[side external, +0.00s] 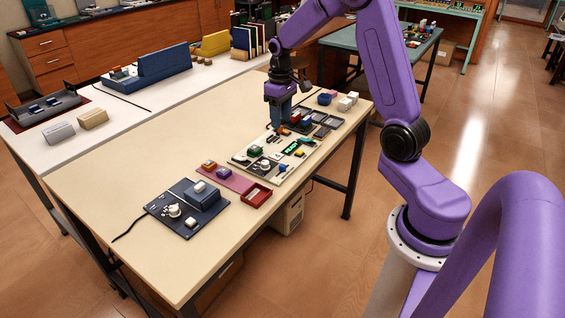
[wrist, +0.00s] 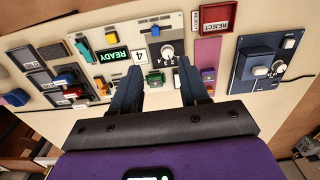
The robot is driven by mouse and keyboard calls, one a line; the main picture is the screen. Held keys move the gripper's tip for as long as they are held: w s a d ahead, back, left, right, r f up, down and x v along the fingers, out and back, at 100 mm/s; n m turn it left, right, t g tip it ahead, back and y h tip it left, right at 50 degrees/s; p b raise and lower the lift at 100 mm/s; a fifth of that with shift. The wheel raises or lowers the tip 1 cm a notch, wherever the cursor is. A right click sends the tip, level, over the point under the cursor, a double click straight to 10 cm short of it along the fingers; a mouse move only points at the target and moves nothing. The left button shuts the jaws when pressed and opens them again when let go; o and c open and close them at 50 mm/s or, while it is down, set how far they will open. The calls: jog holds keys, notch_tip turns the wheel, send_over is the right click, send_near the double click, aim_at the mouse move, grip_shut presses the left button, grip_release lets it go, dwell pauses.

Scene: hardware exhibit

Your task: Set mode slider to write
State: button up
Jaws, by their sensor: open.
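A cream control panel (side external: 242,158) lies on the table with a green READY display (side external: 291,147), which also shows in the wrist view (wrist: 114,56). In the wrist view it carries a "4" card (wrist: 139,56), a white dial (wrist: 168,51), a teal handle (wrist: 83,49), a blue knob (wrist: 155,31) and a green block (wrist: 155,78). I cannot tell which part is the mode slider; its labels are too small to read. My gripper (side external: 279,121) points down over the panel's far side. In the wrist view my gripper (wrist: 156,66) is open, with nothing seen held between its fingers.
Dark trays (side external: 322,118) with small blocks stand beyond the panel. A red REJECT tray (side external: 256,195) and a magenta strip (side external: 225,176) lie on its near side. A dark blue device board (side external: 170,221) sits nearer the table's front.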

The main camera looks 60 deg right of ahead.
aim_at(283, 165)
jog(key=f, duration=1.1)
jog(key=d+f, duration=0.1)
jog(key=f, duration=0.5)
jog(key=shift+w+f, duration=0.1)
jog(key=shift+f, duration=0.25)
